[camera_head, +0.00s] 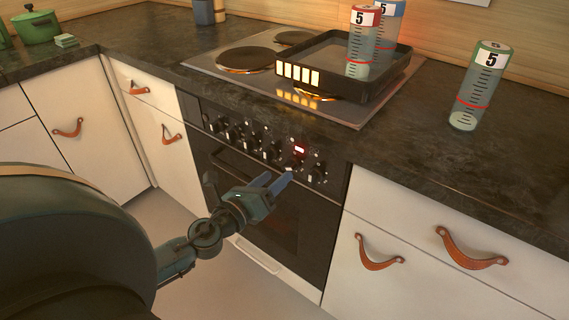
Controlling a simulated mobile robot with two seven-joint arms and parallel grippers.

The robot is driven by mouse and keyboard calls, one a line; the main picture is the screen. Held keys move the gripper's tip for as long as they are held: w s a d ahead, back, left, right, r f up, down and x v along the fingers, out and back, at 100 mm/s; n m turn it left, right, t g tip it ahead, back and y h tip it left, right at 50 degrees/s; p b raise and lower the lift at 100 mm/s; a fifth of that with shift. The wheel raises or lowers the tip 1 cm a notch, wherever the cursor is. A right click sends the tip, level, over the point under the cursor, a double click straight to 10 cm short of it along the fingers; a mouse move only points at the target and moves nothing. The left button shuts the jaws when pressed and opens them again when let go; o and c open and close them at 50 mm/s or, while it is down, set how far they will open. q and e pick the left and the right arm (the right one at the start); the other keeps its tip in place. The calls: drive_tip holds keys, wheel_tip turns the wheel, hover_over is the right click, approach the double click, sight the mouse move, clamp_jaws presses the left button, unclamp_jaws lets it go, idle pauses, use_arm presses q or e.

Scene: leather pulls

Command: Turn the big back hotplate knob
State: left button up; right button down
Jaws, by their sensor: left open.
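A row of several dark control knobs (248,145) with light markings runs along the front of the black oven (262,205). I cannot tell from the markings which knob belongs to the big back hotplate. My left gripper (281,180) is open and empty in front of the panel. Its fingers point at the knobs near the right end, just below the display. I cannot tell whether a fingertip touches a knob. My right gripper is not in view.
The cooktop (213,57) has round hotplates (246,60) and a black tray (400,72) on its right part. A red-capped cylinder (362,45) stands there, with a blue-capped one (389,18) behind. A green-capped cylinder (478,90) stands on the dark counter (430,150). Leather pulls (468,252) project from drawers.

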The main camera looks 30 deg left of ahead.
sight(286, 168)
use_arm(q)
drive_tip(key=w, duration=0.3)
drive_tip(key=shift+w+d+p, duration=0.1)
drive_tip(key=shift+w+p, duration=0.2)
drive_tip(key=shift+w, duration=0.05)
drive_tip(key=shift+w+d, duration=0.1)
drive_tip(key=shift+w, duration=0.45)
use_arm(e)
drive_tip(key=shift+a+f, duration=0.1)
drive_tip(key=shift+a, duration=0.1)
use_arm(q)
drive_tip(key=shift+c, duration=0.4)
drive_tip(key=c, duration=0.9)
drive_tip(key=shift+o, duration=0.2)
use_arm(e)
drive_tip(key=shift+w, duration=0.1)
